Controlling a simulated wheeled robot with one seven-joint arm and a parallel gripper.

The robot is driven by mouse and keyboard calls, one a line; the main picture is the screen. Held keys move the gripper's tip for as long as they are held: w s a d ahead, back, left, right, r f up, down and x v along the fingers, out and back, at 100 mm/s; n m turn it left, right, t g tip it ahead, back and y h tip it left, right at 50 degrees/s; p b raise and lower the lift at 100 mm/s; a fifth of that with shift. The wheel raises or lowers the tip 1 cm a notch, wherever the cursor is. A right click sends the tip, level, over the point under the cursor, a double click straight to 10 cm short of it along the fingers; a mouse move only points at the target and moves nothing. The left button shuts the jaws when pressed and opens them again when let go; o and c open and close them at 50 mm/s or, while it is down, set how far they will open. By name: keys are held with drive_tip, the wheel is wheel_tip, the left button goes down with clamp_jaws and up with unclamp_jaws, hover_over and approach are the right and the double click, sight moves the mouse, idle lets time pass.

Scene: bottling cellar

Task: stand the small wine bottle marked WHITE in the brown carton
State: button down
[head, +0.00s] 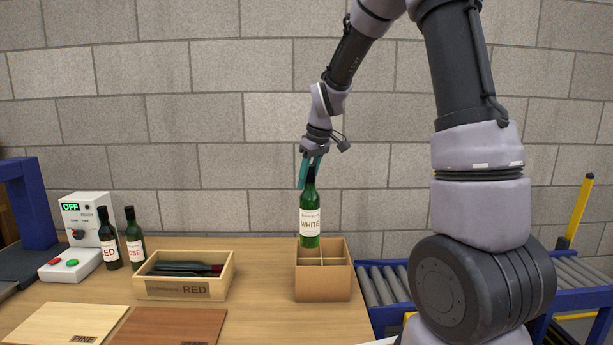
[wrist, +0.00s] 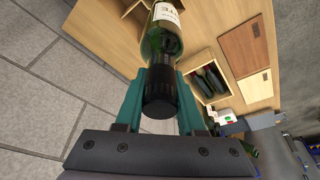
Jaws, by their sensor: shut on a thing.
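The small green wine bottle marked WHITE (head: 310,222) is upright, with its black neck between the fingers of my gripper (head: 310,172). My gripper is shut on the neck from above. The bottle's lower part overlaps the back left of the brown carton (head: 322,288) in the head view; whether its base is inside a cell or just above it I cannot tell. The carton is open at the top and has dividers. In the wrist view, the bottle (wrist: 163,40) stretches away from my gripper (wrist: 160,95) toward the carton (wrist: 128,8) at the top edge.
A wooden crate marked RED (head: 182,290) holds dark bottles left of the carton. Bottles marked RED (head: 109,245) and ROSE (head: 135,245) stand behind it, beside a switch box (head: 85,225). Two wooden lids lie in front. A roller conveyor (head: 385,285) is to the right.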

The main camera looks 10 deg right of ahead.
sight(307, 205)
drive_tip(key=shift+f, duration=8.45)
unclamp_jaws()
drive_tip(key=shift+r, duration=0.1)
drive_tip(key=shift+r, duration=4.4)
